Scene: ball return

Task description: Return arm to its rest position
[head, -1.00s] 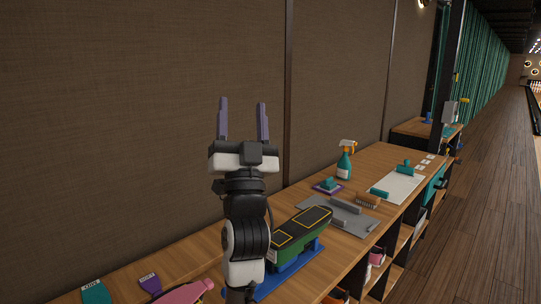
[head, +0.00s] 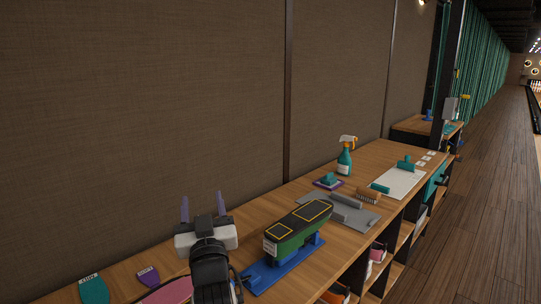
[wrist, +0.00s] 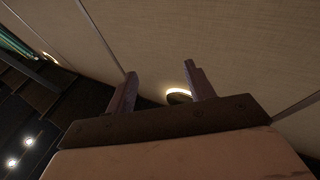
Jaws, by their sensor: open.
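My gripper (head: 204,206) is at the lower left of the head view, above the left part of the long wooden counter (head: 262,207). Its two purple fingers point up and stand apart with nothing between them. In the wrist view the open fingers (wrist: 162,92) face the brown wall panel and a glowing round lamp. My forearm runs down out of the bottom of the head view and hides part of the counter.
Beside my arm, a green and black block (head: 297,230) sits on a blue stand (head: 262,278). A pink object (head: 168,291) and teal and purple tags lie to the left. A spray bottle (head: 345,160), grey mat (head: 340,211) and white board (head: 398,182) are farther back. The brown wall (head: 140,110) borders the counter.

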